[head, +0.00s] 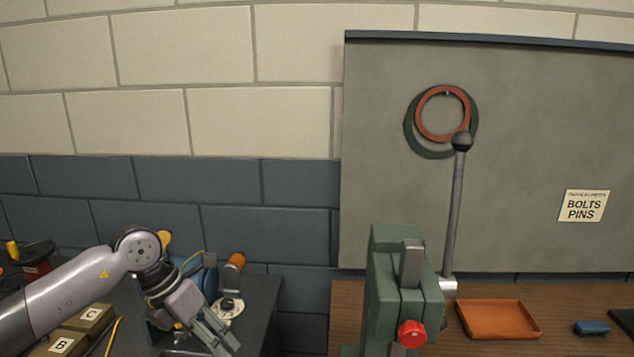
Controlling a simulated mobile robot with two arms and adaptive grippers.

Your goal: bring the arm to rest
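My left arm comes in from the left, and its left gripper (222,340) points down and to the right over the dark bench at the lower left. Its fingers lie close together in this view, and I cannot tell whether they are open or shut. I see nothing clearly held between them. The fingertips are near the bottom edge of the picture. My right arm and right gripper are not in view.
A green press-like machine (384,280) with a lever (455,210) and red knob (411,334) stands at centre right. An orange tray (498,319) and blue block (591,328) lie on the wooden bench. Boxes (88,319) stand left. A grey board (540,130) carries rings.

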